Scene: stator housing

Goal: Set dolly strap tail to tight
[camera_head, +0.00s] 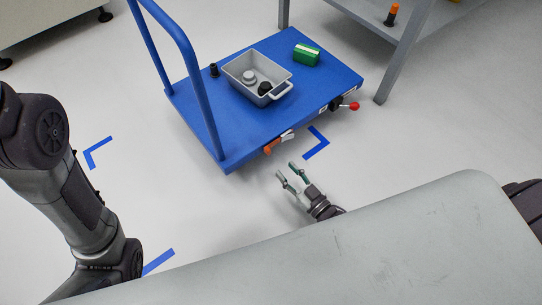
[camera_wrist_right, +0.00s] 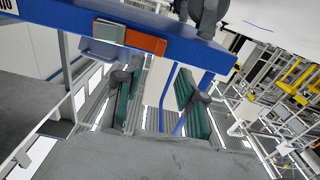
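The blue dolly (camera_head: 205,112) stands on the floor. On its near edge is a short orange piece (camera_head: 270,148) that looks like the strap tail, beside a pale grey buckle-like piece (camera_head: 287,135). In the right wrist view, the orange piece (camera_wrist_right: 146,42) and grey piece (camera_wrist_right: 103,31) show on the blue edge. My right gripper (camera_head: 286,171) is open and empty, just in front of the dolly edge and apart from the orange piece. Its two green-padded fingers (camera_wrist_right: 160,92) show spread in the wrist view. My left arm comes in at left; its gripper is not visible.
A red-knobbed lever (camera_head: 354,106) sticks out at the dolly's right corner. A grey bench leg (camera_head: 404,52) stands at right. Blue floor tape (camera_head: 317,149) lies near the dolly.

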